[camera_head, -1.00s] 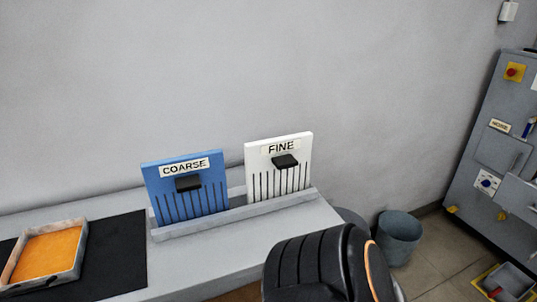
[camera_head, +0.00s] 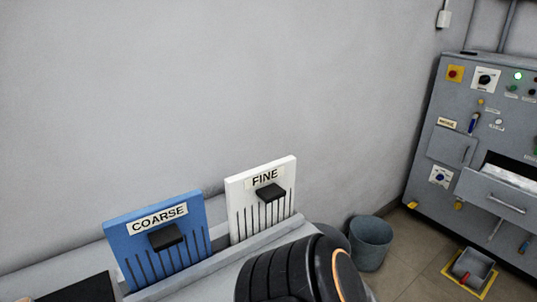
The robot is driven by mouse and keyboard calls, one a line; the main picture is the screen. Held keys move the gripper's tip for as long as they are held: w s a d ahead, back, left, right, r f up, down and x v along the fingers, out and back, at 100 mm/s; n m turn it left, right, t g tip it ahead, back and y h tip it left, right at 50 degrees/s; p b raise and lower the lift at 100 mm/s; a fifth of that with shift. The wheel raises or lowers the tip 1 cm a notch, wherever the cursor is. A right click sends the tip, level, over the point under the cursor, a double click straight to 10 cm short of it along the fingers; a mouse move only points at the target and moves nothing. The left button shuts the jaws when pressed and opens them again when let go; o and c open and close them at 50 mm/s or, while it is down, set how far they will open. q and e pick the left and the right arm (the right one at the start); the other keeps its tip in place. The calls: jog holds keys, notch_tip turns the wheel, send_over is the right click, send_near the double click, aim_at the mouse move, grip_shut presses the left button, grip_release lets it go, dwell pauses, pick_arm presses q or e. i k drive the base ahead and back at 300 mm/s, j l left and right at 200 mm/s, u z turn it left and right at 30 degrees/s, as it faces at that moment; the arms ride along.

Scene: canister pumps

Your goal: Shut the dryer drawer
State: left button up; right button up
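The dryer is the grey cabinet (camera_head: 437,182) at the right edge of the view. Its drawer (camera_head: 500,192) stands out from the front with a bar handle, and pale material shows inside through the dark opening above it. A smaller hatch (camera_head: 451,148) with a handle sits to the left of the drawer. A black rounded part of my own arm fills the bottom middle. Neither gripper shows, so I cannot see what they hold.
A blue COARSE panel (camera_head: 152,225) and a white FINE panel (camera_head: 238,213) stand in a rack on the bench. A grey bin (camera_head: 371,244) stands on the floor by the wall. A grey scoop-like container (camera_head: 473,267) lies on a yellow-edged floor mat. Floor between them is clear.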

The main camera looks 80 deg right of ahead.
aim_at(509, 196)
jog(key=z, duration=3)
